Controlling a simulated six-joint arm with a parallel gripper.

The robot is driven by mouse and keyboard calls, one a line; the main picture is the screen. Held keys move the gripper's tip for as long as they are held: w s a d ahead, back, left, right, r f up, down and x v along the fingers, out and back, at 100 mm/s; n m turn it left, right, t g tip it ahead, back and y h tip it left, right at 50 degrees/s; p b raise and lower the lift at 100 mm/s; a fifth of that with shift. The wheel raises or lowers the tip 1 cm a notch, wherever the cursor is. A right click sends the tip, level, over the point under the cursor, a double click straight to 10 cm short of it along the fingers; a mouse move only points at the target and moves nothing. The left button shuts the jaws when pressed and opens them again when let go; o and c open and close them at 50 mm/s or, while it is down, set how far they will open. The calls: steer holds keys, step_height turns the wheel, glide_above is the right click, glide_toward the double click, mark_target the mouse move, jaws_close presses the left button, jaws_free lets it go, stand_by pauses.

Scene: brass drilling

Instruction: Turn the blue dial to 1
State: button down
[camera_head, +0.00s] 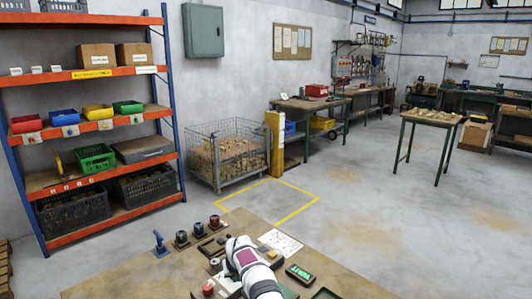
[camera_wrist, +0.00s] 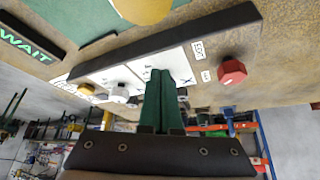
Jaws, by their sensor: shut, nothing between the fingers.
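In the wrist view, my gripper (camera_wrist: 160,78) has its two green fingers together, with nothing visible between them. The fingertips are over the white face of a dark-edged control panel (camera_wrist: 225,25). No blue dial can be made out; the fingers cover part of the white face. A white knob (camera_wrist: 120,92) is left of the fingers and a red knob (camera_wrist: 232,72) is right of them. Small dark marks show beside the fingers, too small to read surely. In the head view, my arm hides the gripper and most of the panel.
A green-lit "WAIT" display (camera_head: 300,273) stands right of my arm on the brown workbench (camera_head: 130,285). A red knob (camera_head: 208,288) is left of it. A blue tool (camera_head: 160,243) and small dark-and-red items (camera_head: 214,222) stand further back. A white sheet (camera_head: 281,242) lies behind the display.

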steer(key=shift+w+a, duration=0.2)
steer(key=shift+w, duration=0.15)
stand_by(0.6)
steer(key=shift+s+a, duration=0.15)
steer(key=shift+a, duration=0.2)
steer(key=shift+a, duration=0.3)
stand_by(0.4)
